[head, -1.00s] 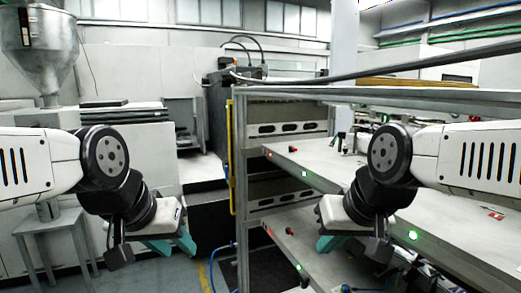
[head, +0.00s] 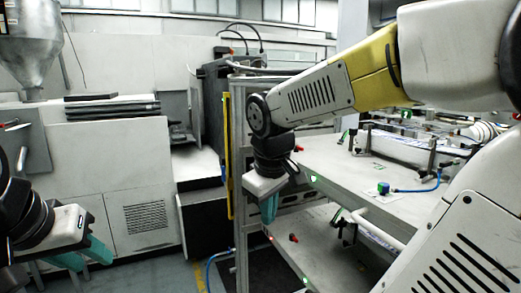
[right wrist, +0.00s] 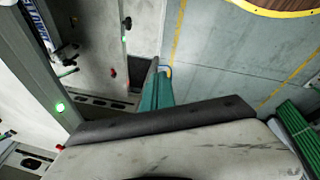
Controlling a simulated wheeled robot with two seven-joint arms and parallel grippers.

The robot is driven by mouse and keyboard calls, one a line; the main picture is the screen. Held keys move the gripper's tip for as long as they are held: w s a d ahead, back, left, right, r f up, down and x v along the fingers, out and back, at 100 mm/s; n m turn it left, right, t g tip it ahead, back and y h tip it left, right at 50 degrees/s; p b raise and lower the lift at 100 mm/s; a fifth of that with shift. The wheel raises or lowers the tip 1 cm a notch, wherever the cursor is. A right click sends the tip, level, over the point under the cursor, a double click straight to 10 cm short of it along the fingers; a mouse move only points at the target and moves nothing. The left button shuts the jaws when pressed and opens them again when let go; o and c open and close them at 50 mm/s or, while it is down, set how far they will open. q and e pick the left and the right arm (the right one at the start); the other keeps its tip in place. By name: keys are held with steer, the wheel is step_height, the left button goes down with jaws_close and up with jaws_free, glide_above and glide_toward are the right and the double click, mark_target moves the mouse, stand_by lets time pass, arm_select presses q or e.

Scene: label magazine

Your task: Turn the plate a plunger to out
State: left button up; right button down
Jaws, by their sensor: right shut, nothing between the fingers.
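The upper plate (head: 345,172) has a red knob (head: 298,149) at its left corner and a lit green lamp (head: 313,178) on its edge. The lower plate (head: 335,258) has a red knob (head: 293,238). I cannot tell which is plate a or which knob is its plunger. My right gripper (head: 268,208) points down just left of the upper plate, fingers shut and empty. In the right wrist view its teal fingers (right wrist: 157,92) are together, with a red knob (right wrist: 113,72) to their left, apart. My left gripper (head: 84,256) is open and empty at lower left.
A grey frame post (head: 240,150) and a yellow upright bar (head: 227,155) stand left of the plates, close to my right gripper. A blue hose (head: 215,262) lies low at the frame. A white cabinet (head: 110,165) stands left. The floor between is free.

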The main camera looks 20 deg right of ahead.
steer(key=w+d+n+g+h, duration=0.3)
steer(key=w+d+n+h, duration=0.5)
steer(key=w, duration=0.7)
steer(key=n+t+h, duration=0.1)
steer(key=n+h, duration=0.5)
steer(key=h, duration=0.3)
glide_toward(302, 155)
steer(key=a+r, duration=0.2)
steer(key=a, duration=0.5)
steer(key=d, duration=0.4)
steer(key=w+d, duration=0.1)
steer(key=d, duration=0.4)
steer(key=w+d, duration=0.1)
steer(key=d, duration=0.3)
steer(key=shift+w+d+f, duration=0.1)
steer(key=shift+d+f, duration=0.05)
steer(key=shift+d, duration=0.15)
